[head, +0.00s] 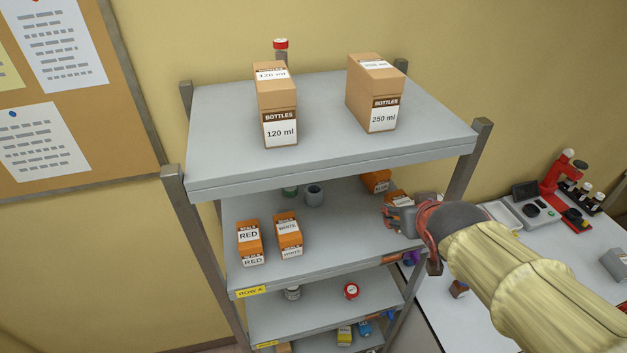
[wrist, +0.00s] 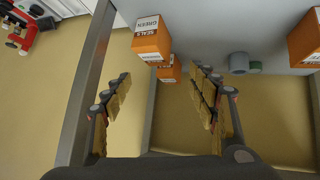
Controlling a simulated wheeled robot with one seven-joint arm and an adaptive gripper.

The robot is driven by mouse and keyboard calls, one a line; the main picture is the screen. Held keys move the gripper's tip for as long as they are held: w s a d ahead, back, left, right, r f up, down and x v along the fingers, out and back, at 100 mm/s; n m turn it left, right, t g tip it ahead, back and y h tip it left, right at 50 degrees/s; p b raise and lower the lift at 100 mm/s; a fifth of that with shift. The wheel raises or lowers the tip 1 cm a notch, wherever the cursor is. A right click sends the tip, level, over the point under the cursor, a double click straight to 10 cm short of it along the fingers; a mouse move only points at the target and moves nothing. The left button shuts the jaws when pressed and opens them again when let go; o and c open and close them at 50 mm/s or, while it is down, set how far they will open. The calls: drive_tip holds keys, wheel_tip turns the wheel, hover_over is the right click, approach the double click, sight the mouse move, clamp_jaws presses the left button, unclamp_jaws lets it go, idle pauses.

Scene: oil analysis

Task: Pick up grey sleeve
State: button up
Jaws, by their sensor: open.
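The grey sleeve (head: 314,195) is a short, hollow grey cylinder standing upright on the second shelf from the top, towards its back. In the wrist view the grey sleeve (wrist: 239,63) shows beyond the finger on the right of the picture, apart from it. My gripper (head: 397,208) is at the right end of that shelf, to the right of the sleeve. In the wrist view my gripper (wrist: 164,88) has its two padded fingers wide apart with nothing held between them.
Orange seal boxes RED (head: 250,242) and WHITE (head: 289,236) stand at the shelf's front left. Orange boxes (head: 376,181) stand near my gripper. A green item (head: 290,191) sits left of the sleeve. The top shelf (head: 330,115) overhangs; a post (head: 468,165) stands at right.

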drive_tip(key=w+a+f+n, duration=0.1)
drive_tip(key=w+a, duration=0.1)
drive_tip(key=w, duration=0.3)
drive_tip(key=n+t+y, duration=0.2)
drive_tip(key=n+y, duration=0.2)
drive_tip(key=y, duration=0.4)
approach(311, 189)
drive_tip(key=shift+w+a, duration=0.2)
drive_tip(key=shift+w, duration=0.35)
drive_tip(key=shift+g, duration=0.3)
drive_tip(key=p+x, duration=0.1)
drive_tip(key=x, duration=0.6)
drive_tip(key=shift+w+a+f, duration=0.1)
drive_tip(key=shift+w, duration=0.05)
drive_tip(key=shift+c, duration=0.7)
drive_tip(key=c, duration=0.7)
drive_tip(key=shift+c, duration=0.2)
